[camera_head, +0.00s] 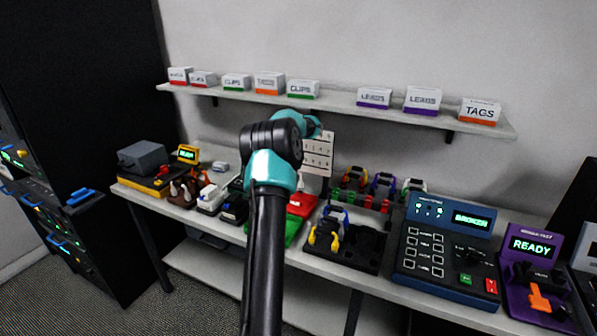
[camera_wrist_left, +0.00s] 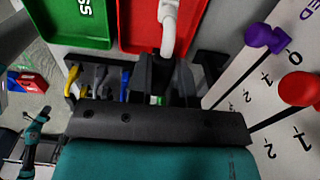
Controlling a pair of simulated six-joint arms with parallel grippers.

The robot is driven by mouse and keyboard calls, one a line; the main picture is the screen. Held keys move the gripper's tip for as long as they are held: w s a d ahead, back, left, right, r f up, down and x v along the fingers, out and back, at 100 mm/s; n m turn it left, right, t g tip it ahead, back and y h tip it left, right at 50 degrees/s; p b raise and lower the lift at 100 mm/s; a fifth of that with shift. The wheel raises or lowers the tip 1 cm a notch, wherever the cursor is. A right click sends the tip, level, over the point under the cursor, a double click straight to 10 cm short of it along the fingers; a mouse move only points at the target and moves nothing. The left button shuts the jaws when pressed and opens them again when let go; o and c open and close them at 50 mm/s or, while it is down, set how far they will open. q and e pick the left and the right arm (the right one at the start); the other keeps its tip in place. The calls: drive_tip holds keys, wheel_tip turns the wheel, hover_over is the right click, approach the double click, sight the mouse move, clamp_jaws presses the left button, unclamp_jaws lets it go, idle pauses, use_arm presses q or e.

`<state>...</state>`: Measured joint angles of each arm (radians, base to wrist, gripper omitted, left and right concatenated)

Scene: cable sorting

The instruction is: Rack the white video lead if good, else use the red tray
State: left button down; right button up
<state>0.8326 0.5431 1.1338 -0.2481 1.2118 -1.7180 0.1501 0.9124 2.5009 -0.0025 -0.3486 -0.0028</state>
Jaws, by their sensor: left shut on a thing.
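In the left wrist view a white lead (camera_wrist_left: 170,28) hangs over the red tray (camera_wrist_left: 131,28) and runs down to my left gripper (camera_wrist_left: 167,78), which is shut on it. The green tray (camera_wrist_left: 72,22) lies beside the red one. In the head view the arm crosses the middle and hides its gripper and the lead. The red tray (camera_head: 302,205) and green tray (camera_head: 291,236) show partly beside the arm. The blue tester (camera_head: 447,245) reads BROKEN on its display.
A black holder (camera_head: 372,246) with yellow and blue leads stands left of the tester. Coiled leads (camera_head: 383,184) hang behind it. A purple tester (camera_head: 535,262) reading READY stands at the right. Labelled boxes (camera_head: 422,99) line the wall shelf (camera_head: 340,107). Cluttered items fill the bench's left part.

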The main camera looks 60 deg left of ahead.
use_arm(q)
drive_tip(key=shift+f, duration=0.15)
drive_tip(key=shift+f, duration=2.6)
drive_tip(key=shift+f, duration=0.9)
idle(0.9)
drive_tip(key=shift+c, duration=2.1)
unclamp_jaws()
drive_tip(key=shift+r, duration=4)
